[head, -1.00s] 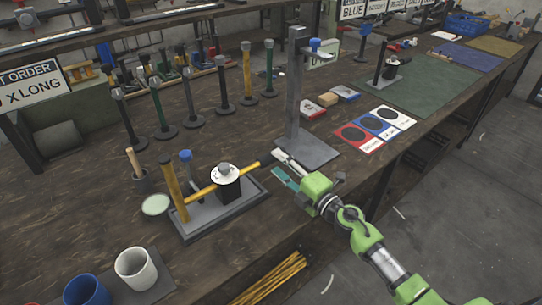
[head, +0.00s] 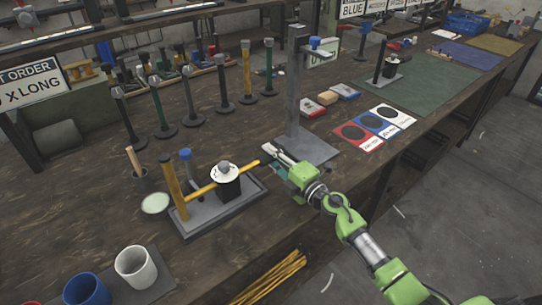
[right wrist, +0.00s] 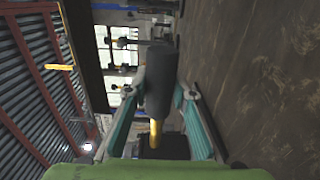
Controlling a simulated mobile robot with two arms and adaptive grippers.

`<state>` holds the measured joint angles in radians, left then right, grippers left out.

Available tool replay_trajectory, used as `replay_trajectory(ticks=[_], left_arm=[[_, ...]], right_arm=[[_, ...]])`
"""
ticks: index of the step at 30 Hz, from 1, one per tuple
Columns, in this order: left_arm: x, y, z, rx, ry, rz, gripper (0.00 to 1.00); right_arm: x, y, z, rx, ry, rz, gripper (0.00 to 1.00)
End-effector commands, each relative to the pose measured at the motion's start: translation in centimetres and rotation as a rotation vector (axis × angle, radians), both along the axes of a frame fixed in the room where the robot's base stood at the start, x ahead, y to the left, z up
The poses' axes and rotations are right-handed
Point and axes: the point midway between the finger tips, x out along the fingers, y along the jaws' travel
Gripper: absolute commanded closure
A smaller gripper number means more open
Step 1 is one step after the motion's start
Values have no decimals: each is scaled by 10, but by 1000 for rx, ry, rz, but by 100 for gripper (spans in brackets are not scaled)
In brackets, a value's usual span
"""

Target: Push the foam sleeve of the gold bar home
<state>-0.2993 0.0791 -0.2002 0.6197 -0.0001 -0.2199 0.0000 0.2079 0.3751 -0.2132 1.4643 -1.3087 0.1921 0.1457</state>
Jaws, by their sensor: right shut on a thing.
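The gold bar (head: 203,190) runs level through the black block (head: 228,188) of a press on a grey base. The dark foam sleeve (right wrist: 159,82) is on the bar's right end. In the right wrist view a short length of gold bar (right wrist: 155,132) shows between the sleeve and a black shape below. My right gripper (right wrist: 163,95) is shut on the sleeve, with one teal finger on each side. In the head view the right gripper (head: 275,156) is at the bar's right end and mostly hides the sleeve. My left gripper is not in view.
A tall grey stand (head: 297,90) rises just behind the right gripper. Several handled posts stand behind the press.

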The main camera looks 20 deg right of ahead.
Motion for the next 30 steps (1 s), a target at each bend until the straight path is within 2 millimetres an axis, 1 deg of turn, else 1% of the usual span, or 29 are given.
replay_trajectory(ticks=[2,6,10,14,22,23,24,25,30], left_arm=[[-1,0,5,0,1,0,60],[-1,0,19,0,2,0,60],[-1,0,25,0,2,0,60],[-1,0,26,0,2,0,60],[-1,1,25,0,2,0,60],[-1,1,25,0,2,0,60],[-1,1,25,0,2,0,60],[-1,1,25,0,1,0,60],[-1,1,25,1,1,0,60]], right_arm=[[-3,9,1,3,2,3,100],[-14,38,3,6,4,6,100],[-22,62,1,5,3,7,100],[-26,72,-1,3,3,7,100],[-27,74,-2,2,4,10,100],[-27,74,-2,2,4,10,72],[-27,74,-2,2,4,10,61],[-27,73,-2,2,4,9,58],[-26,71,-1,1,3,5,58]])
